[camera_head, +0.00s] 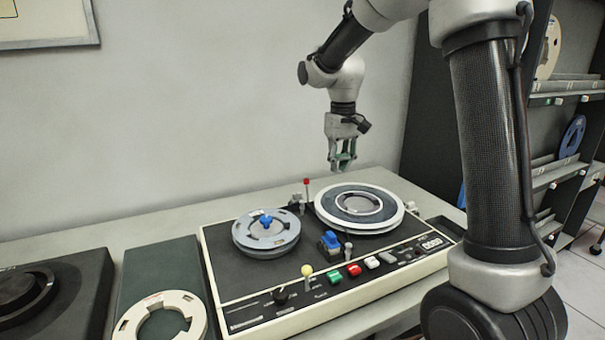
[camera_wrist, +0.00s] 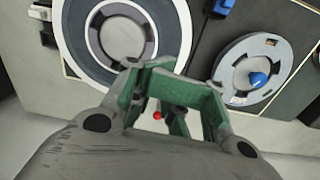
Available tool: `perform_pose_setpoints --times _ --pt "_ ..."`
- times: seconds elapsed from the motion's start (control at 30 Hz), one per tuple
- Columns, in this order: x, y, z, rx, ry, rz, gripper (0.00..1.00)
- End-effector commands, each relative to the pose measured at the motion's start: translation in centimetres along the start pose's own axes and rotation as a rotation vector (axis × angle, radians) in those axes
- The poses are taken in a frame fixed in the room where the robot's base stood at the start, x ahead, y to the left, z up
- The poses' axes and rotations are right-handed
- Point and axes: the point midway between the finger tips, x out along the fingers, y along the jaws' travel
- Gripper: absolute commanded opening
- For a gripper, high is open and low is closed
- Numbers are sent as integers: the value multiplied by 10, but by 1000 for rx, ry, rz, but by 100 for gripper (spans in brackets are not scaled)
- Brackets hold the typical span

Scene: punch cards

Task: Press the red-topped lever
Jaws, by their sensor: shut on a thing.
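The red-topped lever (camera_head: 306,182) stands upright at the back edge of the tape deck (camera_head: 222,274), between the two reels. My gripper (camera_head: 343,166) is above the deck, to the right of the lever's top in the head view, and looks apart from it. In the wrist view, the lever's red tip (camera_wrist: 157,115) shows through the gap between the green-padded finger parts of my gripper (camera_wrist: 178,122). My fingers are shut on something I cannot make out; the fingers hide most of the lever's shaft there.
A white-rimmed reel (camera_head: 393,216) lies right of the lever, and a grey reel (camera_head: 255,238) with a blue hub lies left. Coloured buttons and a yellow-topped lever (camera_head: 307,270) line the front. The wall (camera_head: 200,110) stands behind the table.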

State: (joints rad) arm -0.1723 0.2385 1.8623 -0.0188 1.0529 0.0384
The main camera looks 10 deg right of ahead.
Motion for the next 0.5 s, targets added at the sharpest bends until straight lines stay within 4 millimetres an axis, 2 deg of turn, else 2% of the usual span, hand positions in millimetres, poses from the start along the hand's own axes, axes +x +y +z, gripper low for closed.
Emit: perform_pose_setpoints --times 0.03,0.33,0.43,0.5 --pt "9 -4 -21 -4 -9 2 0" --pt "52 -30 -141 -1 -21 19 0" --pt "56 -36 -178 12 -1 23 0" --pt "50 -37 -198 26 23 24 0"
